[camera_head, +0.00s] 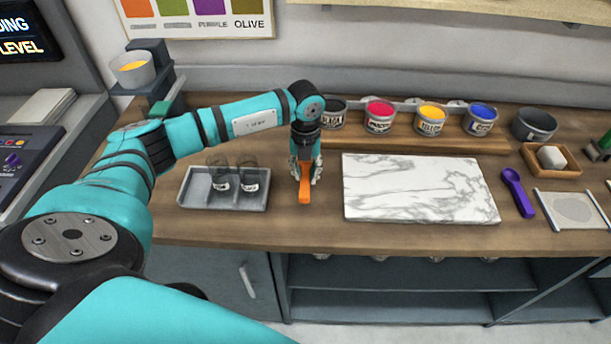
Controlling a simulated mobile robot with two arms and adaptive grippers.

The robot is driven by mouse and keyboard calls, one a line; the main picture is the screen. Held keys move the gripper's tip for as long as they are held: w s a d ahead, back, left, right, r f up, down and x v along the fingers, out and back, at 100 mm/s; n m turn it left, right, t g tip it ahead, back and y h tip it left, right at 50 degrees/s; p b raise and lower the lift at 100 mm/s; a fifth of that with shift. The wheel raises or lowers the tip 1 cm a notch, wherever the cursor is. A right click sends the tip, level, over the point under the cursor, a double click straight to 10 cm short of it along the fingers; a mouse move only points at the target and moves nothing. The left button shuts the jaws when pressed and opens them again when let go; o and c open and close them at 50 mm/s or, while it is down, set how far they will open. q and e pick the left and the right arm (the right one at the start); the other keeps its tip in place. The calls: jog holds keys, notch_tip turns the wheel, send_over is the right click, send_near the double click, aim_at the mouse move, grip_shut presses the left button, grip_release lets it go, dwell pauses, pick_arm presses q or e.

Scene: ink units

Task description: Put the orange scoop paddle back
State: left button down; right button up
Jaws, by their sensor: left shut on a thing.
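The orange scoop paddle (305,187) is in my left gripper (305,172), between the grey tray and the marble slab. The gripper points down and is shut on the paddle's upper part. The paddle's lower end shows below the fingers, over the wooden counter; I cannot tell whether it touches the wood. A purple scoop (517,192) lies on the counter right of the marble slab. My right gripper is not in view.
A grey tray (196,190) with glass jars stands left of the gripper. A white marble slab (418,188) lies to the right. Ink cans, including a yellow one (431,119), stand on a wooden riser (400,138) behind. The counter's front strip is clear.

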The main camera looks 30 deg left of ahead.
aim_at(306, 176)
pick_arm(q)
notch_tip(306, 176, down, 3)
jog(key=shift+s+f+p, duration=0.1)
jog(key=shift+p, duration=0.65)
jog(key=shift+f, duration=0.2)
jog(key=c, duration=1.1)
grip_release()
jog(key=shift+r, duration=0.1)
